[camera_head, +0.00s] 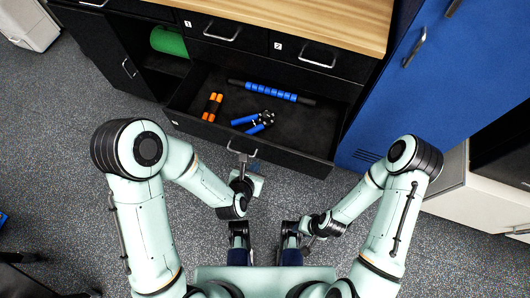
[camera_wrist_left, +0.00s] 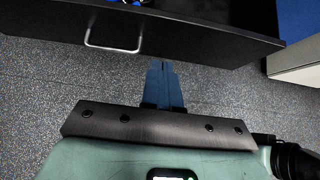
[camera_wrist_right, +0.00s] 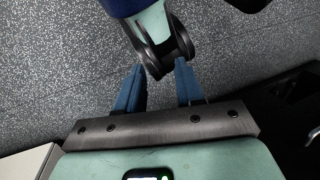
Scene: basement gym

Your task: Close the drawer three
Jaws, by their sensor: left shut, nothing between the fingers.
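Drawer three (camera_head: 290,156) is the long lower drawer of the black cabinet and is pulled open. Its silver bar handle (camera_head: 243,151) is on the front panel. My left gripper (camera_head: 260,172) is shut and empty, just in front of the drawer front. In the left wrist view its blue fingers (camera_wrist_left: 164,72) point at the drawer front, to the right of the handle (camera_wrist_left: 113,44). They look close to the panel; I cannot tell whether they touch. My right gripper (camera_wrist_right: 158,84) is open and empty, held low near my body, away from the drawer.
Inside the drawer lie a blue massage stick (camera_head: 270,92), blue hand grips (camera_head: 254,121) and an orange-black item (camera_head: 213,106). Drawers one (camera_head: 212,27) and two (camera_head: 315,52) above are shut. A green roll (camera_head: 169,41) sits in the left shelf. A blue locker (camera_head: 440,75) stands at right.

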